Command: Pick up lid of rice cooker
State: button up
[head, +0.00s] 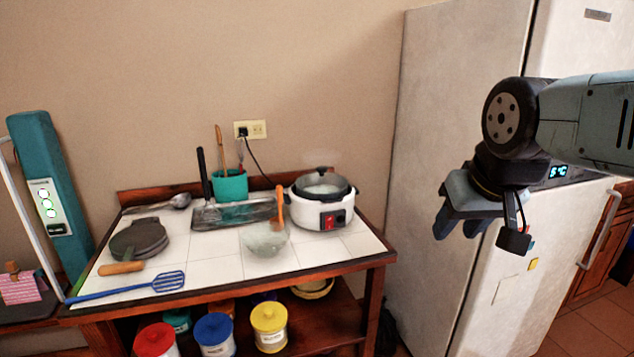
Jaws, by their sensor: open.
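The white rice cooker (318,212) stands at the back right of the tiled counter. Its lid (322,183) sits on top; it looks like clear glass with a dark rim and a dark knob. Faint steam seems to rise above it. My gripper (458,232) hangs in the air at the right, in front of the fridge, with its fingers pointing down. It is open and empty, well to the right of the cooker and apart from it.
A glass bowl (264,240) with an orange-handled utensil stands left of the cooker. A teal utensil pot (230,186) stands behind it. The cooker's cord runs to a wall socket (250,130). The fridge (440,120) stands right of the counter (215,268).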

aim_at(320, 181)
jog(key=u, duration=0.05)
jog(key=i, duration=0.9)
jog(key=z, duration=0.05)
